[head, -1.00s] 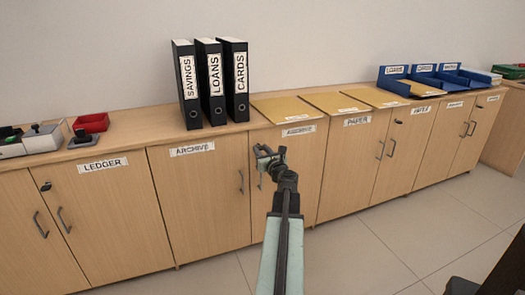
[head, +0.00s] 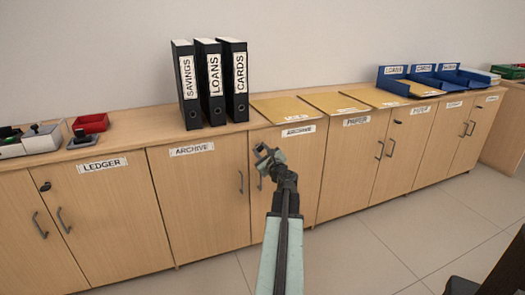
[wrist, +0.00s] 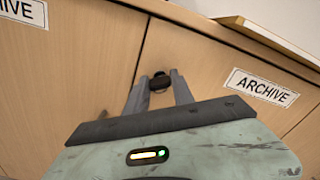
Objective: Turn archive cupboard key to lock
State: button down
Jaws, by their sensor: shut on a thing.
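The archive cupboard's right door (head: 296,178) carries an ARCHIVE label, which also shows in the wrist view (wrist: 262,87). My gripper (head: 264,155) is at the upper left of this door, close to the seam between the two archive doors. In the wrist view my gripper (wrist: 158,88) is shut on the dark key (wrist: 159,79), which sits at the door face between the fingertips. The key's lower part is hidden by the fingers. In the head view my gripper covers the key and lock.
Black binders (head: 209,84) and tan folders (head: 289,109) stand and lie on the counter above. The left archive door (head: 202,200) is closed. A door handle (head: 241,181) is left of my gripper. The floor in front is clear.

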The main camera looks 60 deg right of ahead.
jog(key=n, duration=0.5)
jog(key=shift+s+d+n, duration=0.1)
jog(key=shift+n, duration=0.2)
jog(key=n, duration=0.5)
jog(key=shift+n, duration=0.4)
jog(key=c, duration=1.1)
grip_release()
jog(key=v, duration=0.7)
jog(key=shift+s+a, duration=0.2)
jog(key=shift+a, duration=0.1)
